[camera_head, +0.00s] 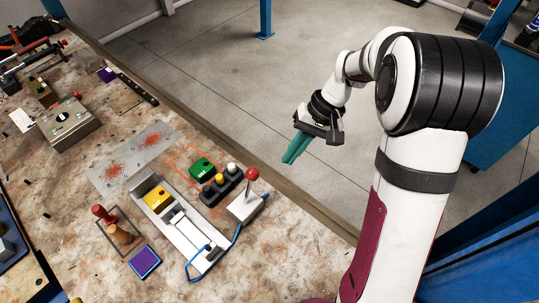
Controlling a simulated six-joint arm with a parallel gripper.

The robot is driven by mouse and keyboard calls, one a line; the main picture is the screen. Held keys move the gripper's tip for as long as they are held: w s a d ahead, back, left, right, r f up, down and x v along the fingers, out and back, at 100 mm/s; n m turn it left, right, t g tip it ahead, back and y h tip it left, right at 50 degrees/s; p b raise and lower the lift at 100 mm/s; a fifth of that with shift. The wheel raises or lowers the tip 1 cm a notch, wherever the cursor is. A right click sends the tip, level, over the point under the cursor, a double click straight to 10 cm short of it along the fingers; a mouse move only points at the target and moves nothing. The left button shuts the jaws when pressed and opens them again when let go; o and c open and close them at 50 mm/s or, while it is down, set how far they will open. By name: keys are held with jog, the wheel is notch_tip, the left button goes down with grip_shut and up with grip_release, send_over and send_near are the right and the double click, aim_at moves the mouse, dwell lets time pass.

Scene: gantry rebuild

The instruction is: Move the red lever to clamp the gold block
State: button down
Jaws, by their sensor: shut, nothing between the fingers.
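The gold block (157,198) sits at the upper left end of a pale clamp fixture (184,231) on the worn workbench. A red ball-topped lever (251,174) stands upright on a small white box (246,206), to the right of the clamp. A gap shows between the clamp's slider and the gold block. My gripper (287,160), with teal fingers, is shut and empty. It hangs out past the bench's right edge, over the floor, to the upper right of the lever and apart from it.
A blue cable runs around the lever box and clamp. Red and brown pegs (112,222) and a purple square (145,262) lie left. A metal control box (69,123) stands farther back.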

aim_at(250, 186)
jog(key=a, duration=0.1)
jog(key=a+f, duration=0.1)
jog(key=a, duration=0.1)
jog(key=s+a, duration=0.1)
jog(key=a, duration=0.1)
jog(key=shift+f, duration=0.25)
jog(key=shift+s+r, duration=0.1)
jog(key=shift+s, duration=0.05)
